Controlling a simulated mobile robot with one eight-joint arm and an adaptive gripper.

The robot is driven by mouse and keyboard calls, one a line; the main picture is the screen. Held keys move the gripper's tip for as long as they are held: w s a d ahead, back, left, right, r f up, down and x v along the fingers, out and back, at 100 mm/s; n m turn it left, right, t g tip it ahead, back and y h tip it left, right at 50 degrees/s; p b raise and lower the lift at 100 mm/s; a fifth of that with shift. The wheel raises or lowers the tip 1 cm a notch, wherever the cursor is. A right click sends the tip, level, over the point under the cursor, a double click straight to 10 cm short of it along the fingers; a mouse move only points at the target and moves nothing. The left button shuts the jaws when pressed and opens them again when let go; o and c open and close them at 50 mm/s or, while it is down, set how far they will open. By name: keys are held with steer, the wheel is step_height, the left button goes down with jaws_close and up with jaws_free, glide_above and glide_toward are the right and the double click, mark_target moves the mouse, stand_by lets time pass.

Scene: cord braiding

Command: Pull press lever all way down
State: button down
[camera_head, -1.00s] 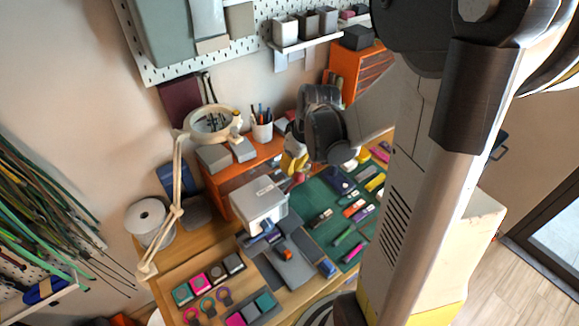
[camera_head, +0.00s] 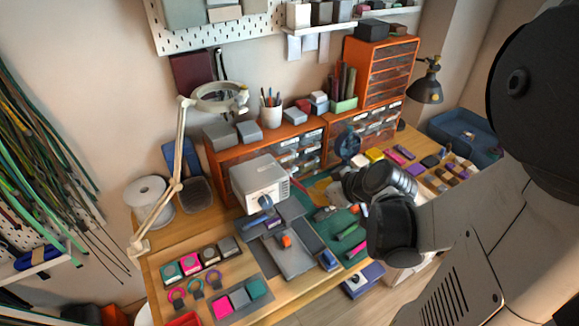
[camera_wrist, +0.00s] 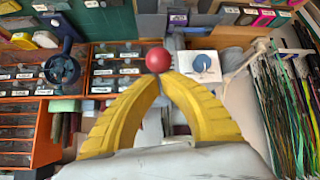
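The press (camera_head: 258,182) is a pale grey box with a blue round knob on its front, on the bench. It also shows in the wrist view (camera_wrist: 200,66). The press lever's red ball (camera_wrist: 158,60) is at the upper middle of the wrist view, left of the press. My gripper (camera_wrist: 163,75) has two curved yellow fingers whose tips nearly meet right at the ball. The ball is wider than the gap between them, and I cannot tell whether they touch it. In the head view my wrist hides most of the gripper and I cannot make out the ball.
Orange drawers (camera_head: 384,72) and a pen cup (camera_head: 271,112) stand behind. A magnifier lamp (camera_head: 176,170) and white spool (camera_head: 148,196) are left of the press. A green mat with tools (camera_head: 345,220) lies to its right. Cords (camera_head: 40,180) hang at far left.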

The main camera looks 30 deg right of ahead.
steer(key=f+b, duration=0.1)
steer(key=f, duration=0.1)
steer(key=s+f+b, duration=0.1)
steer(key=shift+s+f+b, duration=0.1)
steer(key=shift+f+b, duration=0.25)
steer(key=shift+s+a+f+b, duration=0.1)
steer(key=shift+s+f+b, duration=0.05)
steer(key=shift+f+b, duration=0.3)
steer(key=shift+s+a+f+b, duration=0.1)
steer(key=shift+f+b, duration=0.25)
steer(key=shift+f, duration=0.15)
steer(key=shift+s+d+f+b, duration=0.15)
steer(key=shift+d+f+b, duration=0.1)
steer(key=shift+f+b, duration=0.1)
steer(key=shift+r, duration=0.2)
steer(key=w+r+p, duration=0.2)
steer(key=r+p, duration=0.1)
steer(key=shift+w+a+r, duration=0.1)
steer(key=shift+w+a, duration=0.1)
steer(key=shift+a, duration=0.15)
steer(key=s+r+p, duration=0.2)
steer(key=s+p, duration=0.1)
steer(key=s, duration=0.6)
steer(key=shift+s+d+r, duration=0.25)
steer(key=shift+d+r, duration=0.15)
steer(key=shift+d, duration=0.05)
